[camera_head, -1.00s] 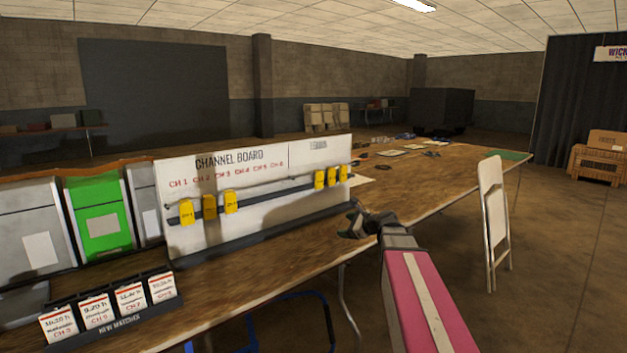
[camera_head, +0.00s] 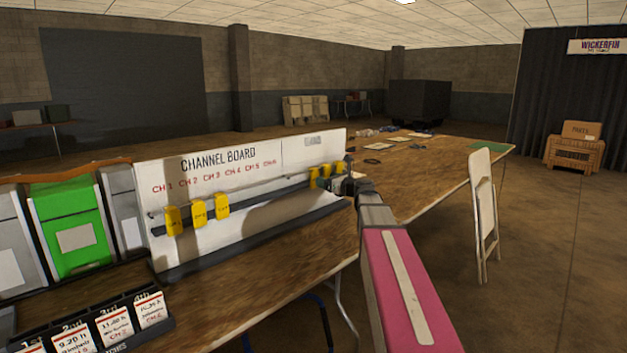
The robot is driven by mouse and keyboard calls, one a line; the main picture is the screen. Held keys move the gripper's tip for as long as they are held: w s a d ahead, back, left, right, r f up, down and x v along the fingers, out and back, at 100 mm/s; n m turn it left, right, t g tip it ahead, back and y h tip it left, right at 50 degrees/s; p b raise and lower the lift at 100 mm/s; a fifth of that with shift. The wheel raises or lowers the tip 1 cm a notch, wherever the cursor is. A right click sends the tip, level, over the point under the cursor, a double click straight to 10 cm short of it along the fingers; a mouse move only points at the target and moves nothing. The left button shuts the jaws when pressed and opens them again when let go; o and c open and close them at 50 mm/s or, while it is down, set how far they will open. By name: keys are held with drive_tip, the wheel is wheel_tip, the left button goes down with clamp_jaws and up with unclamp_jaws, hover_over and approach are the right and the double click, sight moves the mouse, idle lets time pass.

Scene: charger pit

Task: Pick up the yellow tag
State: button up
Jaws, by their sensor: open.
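Several yellow tags hang on a dark rail across the white channel board (camera_head: 270,213). Three of them are in a left group: a left tag (camera_head: 173,221), a middle tag (camera_head: 198,213) and a right tag (camera_head: 222,205). Another group hangs near the rail's right end, with its leftmost tag (camera_head: 313,178) clear to see and the others close beside it. My gripper (camera_head: 346,184) is open and empty at the board's right end, close to that right group. It partly covers the rightmost tag, and I cannot tell whether it touches it.
A card rack (camera_head: 95,327) stands on the table at lower left, before a green bin (camera_head: 72,222) and grey bins. Loose items lie on the table's far part. A folding chair (camera_head: 484,215) stands at the table's right side.

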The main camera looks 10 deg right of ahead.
sight(313, 178)
drive_tip(key=x, duration=0.6)
drive_tip(key=shift+f, duration=0.2)
drive_tip(key=c, duration=1)
